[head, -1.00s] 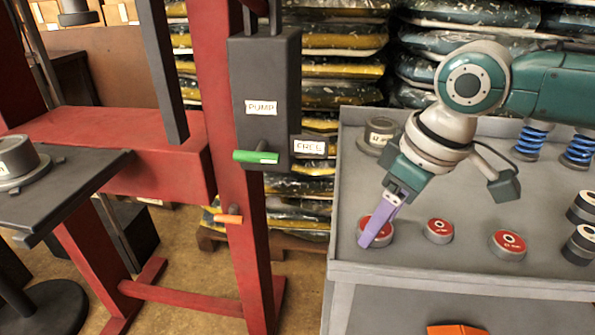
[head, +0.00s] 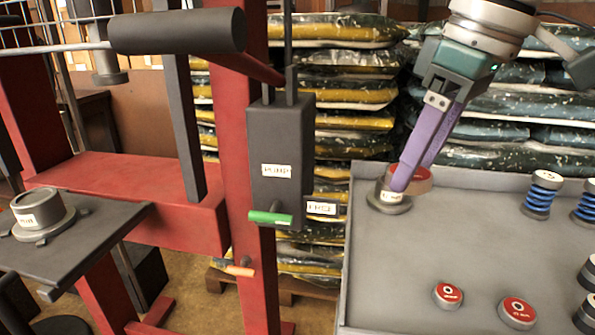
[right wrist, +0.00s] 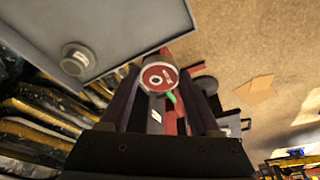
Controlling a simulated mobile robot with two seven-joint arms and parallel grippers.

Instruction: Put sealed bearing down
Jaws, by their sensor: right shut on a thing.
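My right gripper (head: 412,178) has purple fingers and is shut on a red-faced sealed bearing (head: 422,180). The bearing also shows between the fingers in the right wrist view (right wrist: 158,77). It is in the air. In the head view, the fingers and bearing overlap a labelled grey flanged part (head: 391,203) at the tray's far left corner. The right wrist view shows that flanged part (right wrist: 77,59) apart from the bearing. Two more red-topped bearings, one nearer the left (head: 448,296) and one to its right (head: 518,312), lie on the grey tray top (head: 460,240). My left gripper is out of view.
A red press frame (head: 130,192) stands at left, with a pump box (head: 280,160), green-handled lever (head: 270,218) and dark handle (head: 175,31). A dark plate (head: 90,240) carries a grey housing (head: 42,215). Blue springs (head: 541,195) stand at the tray's right. The tray's middle is clear.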

